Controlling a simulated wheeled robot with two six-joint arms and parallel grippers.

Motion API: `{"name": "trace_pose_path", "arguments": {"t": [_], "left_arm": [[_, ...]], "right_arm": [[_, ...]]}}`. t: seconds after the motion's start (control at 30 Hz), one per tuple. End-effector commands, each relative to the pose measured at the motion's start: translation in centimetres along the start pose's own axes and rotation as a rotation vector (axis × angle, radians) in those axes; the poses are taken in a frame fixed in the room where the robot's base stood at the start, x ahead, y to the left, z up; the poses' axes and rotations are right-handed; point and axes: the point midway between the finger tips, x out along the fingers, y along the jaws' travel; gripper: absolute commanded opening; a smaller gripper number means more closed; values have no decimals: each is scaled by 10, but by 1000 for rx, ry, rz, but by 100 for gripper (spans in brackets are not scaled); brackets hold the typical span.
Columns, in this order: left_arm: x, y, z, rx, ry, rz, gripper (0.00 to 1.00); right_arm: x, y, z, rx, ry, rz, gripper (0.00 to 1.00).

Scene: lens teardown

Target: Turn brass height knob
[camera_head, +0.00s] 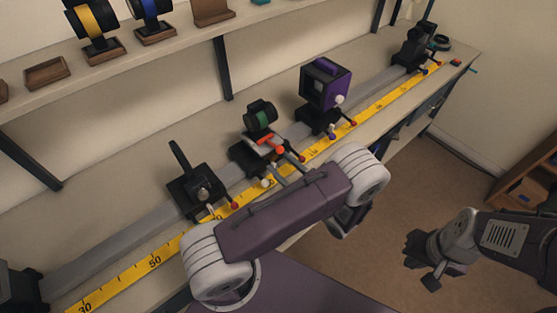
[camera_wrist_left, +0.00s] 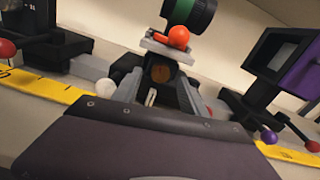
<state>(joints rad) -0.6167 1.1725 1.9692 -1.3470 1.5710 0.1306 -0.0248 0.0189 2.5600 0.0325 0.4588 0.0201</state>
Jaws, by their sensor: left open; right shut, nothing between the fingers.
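A carriage (camera_head: 250,157) on the bench rail carries a black lens with a green band (camera_head: 260,117), above a grey plate with orange-red knobs. In the left wrist view, the lens (camera_wrist_left: 188,14) and an orange-red knob (camera_wrist_left: 178,37) show at the top. A dull brown-brass round knob (camera_wrist_left: 160,74) faces the camera on the post below. My left gripper (camera_head: 284,162) is at the carriage's front; its grey fingers (camera_wrist_left: 159,84) are open, one on each side of this knob. Contact cannot be told. My right gripper (camera_head: 424,262) is shut and empty, away from the bench over the floor.
A carriage with a dark post (camera_head: 190,180) stands to the left, and a purple-sided black box mount (camera_head: 325,88) to the right. A yellow ruler (camera_head: 150,262) runs along the front of the rail. A shelf with lenses (camera_head: 95,25) hangs behind.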

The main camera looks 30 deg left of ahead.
Motion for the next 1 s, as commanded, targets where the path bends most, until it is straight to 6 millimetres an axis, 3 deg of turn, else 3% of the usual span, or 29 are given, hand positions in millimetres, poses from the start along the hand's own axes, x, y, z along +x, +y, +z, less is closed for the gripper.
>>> {"name": "trace_pose_path", "arguments": {"t": [0.13, 0.4, 0.6, 1.0], "left_arm": [[16, 0, 0, 0, 0, 2, 50], [18, 0, 0, 0, 0, 0, 50], [18, 0, 0, 0, 0, 0, 0], [18, 0, 1, 77, 0, 1, 0]], "right_arm": [[-2, 0, 0, 0, 0, 0, 0], [-1, 0, 0, 0, 0, 0, 0], [-1, 0, 0, 0, 0, 0, 0], [-7, 0, -1, 0, 0, 0, 0]]}}
